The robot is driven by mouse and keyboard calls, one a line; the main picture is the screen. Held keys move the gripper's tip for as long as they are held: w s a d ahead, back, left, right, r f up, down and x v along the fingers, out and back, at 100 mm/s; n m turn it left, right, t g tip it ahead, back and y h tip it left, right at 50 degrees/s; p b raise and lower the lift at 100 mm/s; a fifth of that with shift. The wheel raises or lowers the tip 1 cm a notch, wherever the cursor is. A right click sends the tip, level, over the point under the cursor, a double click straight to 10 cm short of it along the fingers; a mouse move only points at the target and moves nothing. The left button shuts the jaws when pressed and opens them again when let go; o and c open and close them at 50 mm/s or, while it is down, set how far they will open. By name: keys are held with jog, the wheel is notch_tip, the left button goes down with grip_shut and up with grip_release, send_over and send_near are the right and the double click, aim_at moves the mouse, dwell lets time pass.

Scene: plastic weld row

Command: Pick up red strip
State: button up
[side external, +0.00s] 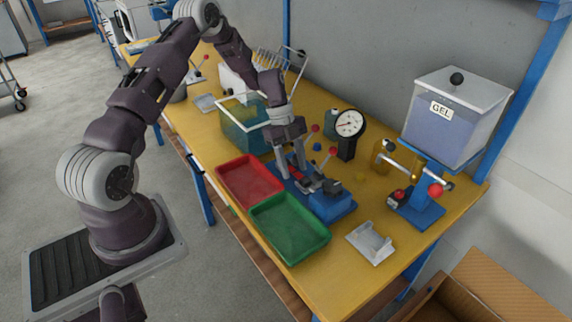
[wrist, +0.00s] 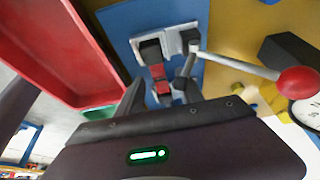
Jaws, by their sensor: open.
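A small red strip (wrist: 158,72) shows in the wrist view, lying on the blue fixture (wrist: 122,22) with dark blocks around it. In the side view I cannot make the strip out clearly among the fixture's dark clamp parts. My gripper (side external: 292,172) points down over the blue fixture in the side view. In the wrist view my gripper (wrist: 163,80) is open, with one finger on each side of the strip. The gripper body hides the near part of the scene, and I cannot tell whether the fingers touch the strip.
A red tray (side external: 248,182) and a green tray (side external: 290,228) stand beside the fixture. A lever with a red ball (wrist: 298,80) sticks out close to my fingers. A dial gauge (side external: 349,123), a GEL tank (side external: 455,115) and a grey holder (side external: 371,242) stand to the right.

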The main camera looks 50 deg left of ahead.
aim_at(293, 170)
grip_shut()
notch_tip(293, 170, up, 10)
dwell(0.5)
